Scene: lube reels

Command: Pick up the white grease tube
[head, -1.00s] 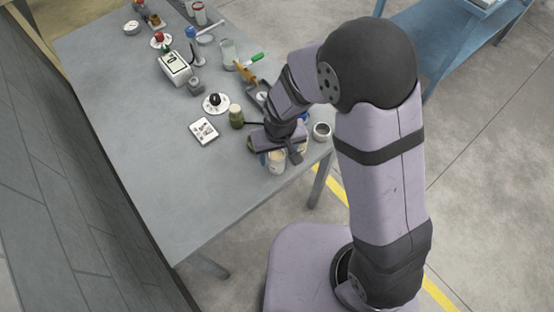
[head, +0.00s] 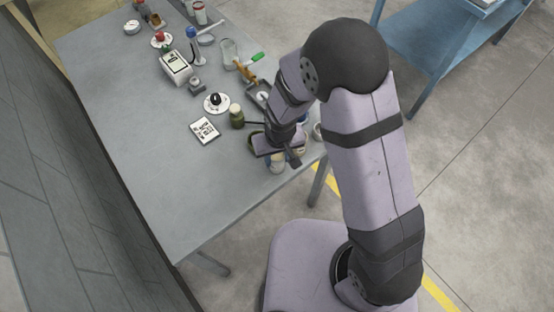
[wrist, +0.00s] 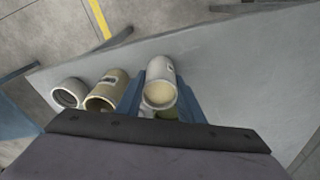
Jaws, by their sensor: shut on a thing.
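The white grease tube (wrist: 160,80) stands between the two blue fingers of my gripper (wrist: 163,98) in the wrist view, with its cream-coloured end facing the camera. My gripper is shut on it. In the head view, my gripper (head: 281,154) is over the table's near right corner. A pale cylinder (head: 277,167) shows just below it there, partly covered by the gripper. I cannot tell from the frames whether the tube still touches the table.
A tan cylinder (wrist: 107,90) and a white ring-shaped container (wrist: 68,92) stand left of the tube. An olive jar (head: 237,117), a white card (head: 204,131) and a round white dial (head: 216,103) are nearby on the grey table (head: 170,200). Its front left is clear.

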